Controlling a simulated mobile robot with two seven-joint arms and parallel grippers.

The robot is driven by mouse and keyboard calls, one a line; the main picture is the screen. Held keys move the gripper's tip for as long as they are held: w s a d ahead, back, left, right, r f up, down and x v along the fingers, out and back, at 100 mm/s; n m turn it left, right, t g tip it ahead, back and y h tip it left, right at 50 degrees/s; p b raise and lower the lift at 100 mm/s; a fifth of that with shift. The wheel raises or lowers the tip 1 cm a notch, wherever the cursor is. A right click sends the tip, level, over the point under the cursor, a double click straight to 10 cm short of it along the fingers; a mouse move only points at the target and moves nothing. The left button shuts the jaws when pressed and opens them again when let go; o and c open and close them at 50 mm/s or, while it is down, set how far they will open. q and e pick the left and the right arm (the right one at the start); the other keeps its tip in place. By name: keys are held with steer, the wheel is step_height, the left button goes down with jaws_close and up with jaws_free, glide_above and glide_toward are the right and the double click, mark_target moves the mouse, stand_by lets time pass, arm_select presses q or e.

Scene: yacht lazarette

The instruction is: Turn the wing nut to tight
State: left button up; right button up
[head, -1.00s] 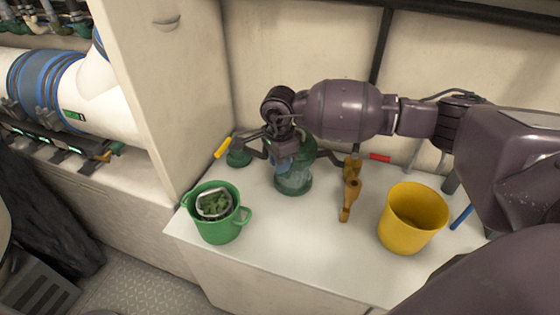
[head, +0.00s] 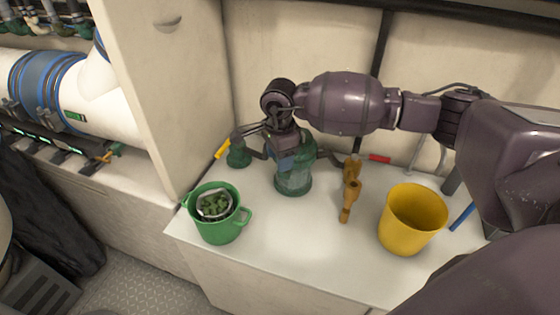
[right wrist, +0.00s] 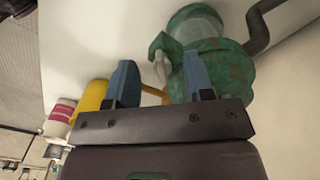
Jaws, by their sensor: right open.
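A green strainer with a clear bowl (head: 294,184) stands on the white counter near the back wall; it also fills the upper right of the right wrist view (right wrist: 240,72). A small pale grey piece (right wrist: 160,68), which looks like the wing nut, shows beside the strainer's green body, between the fingers in the picture. My right gripper (right wrist: 160,62) is open, with its two blue fingers apart. In the head view my right gripper (head: 284,158) is over the strainer's top and hides that part. I cannot tell whether the fingers touch the nut. My left gripper is not in view.
A green pot (head: 220,232) stands at the counter's left front. A yellow bucket (head: 405,235) is at the right. A brown wooden-looking tool (head: 350,198) lies between strainer and bucket. A yellow-handled valve (head: 238,156) is left of the strainer. The counter's front middle is clear.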

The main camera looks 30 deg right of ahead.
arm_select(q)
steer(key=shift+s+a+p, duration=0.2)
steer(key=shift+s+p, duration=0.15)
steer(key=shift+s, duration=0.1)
arm_select(e)
step_height(320, 180, up, 9)
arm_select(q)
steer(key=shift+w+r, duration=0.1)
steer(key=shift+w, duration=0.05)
arm_select(e)
steer(key=shift+f, duration=0.1)
steer(key=shift+c, duration=0.3)
